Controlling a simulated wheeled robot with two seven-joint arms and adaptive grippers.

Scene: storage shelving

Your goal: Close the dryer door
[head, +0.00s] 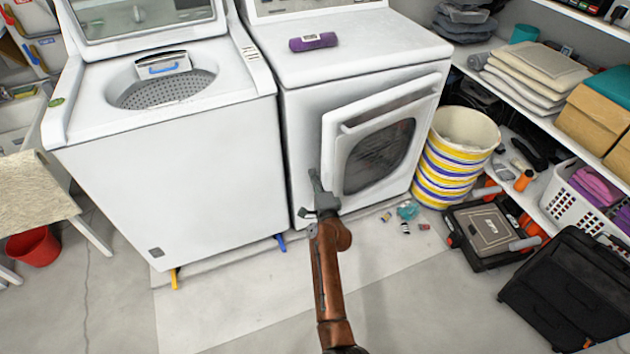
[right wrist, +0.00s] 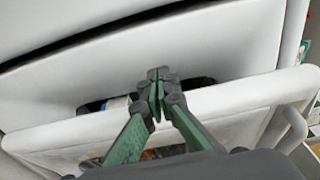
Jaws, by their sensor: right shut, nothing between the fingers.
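The white dryer (head: 352,45) stands right of the washer. Its door (head: 333,150), with a dark window, stands ajar, tilted out from the dryer front. My right gripper (head: 314,175) is shut and empty at the left edge of the door, low on the dryer front. In the right wrist view, the gripper (right wrist: 157,82) has its fingertips together, overlapping the white door edge (right wrist: 230,97), with the dryer front (right wrist: 230,45) beyond. I cannot tell whether the fingers touch the door. My left gripper is not in view.
The top-loading washer (head: 165,150) stands at left. A striped bin (head: 455,160) stands close to the door's right side. A toolbox (head: 490,232) and small litter (head: 406,212) lie on the floor. A purple bundle (head: 313,42) lies on the dryer. The floor in front is mostly clear.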

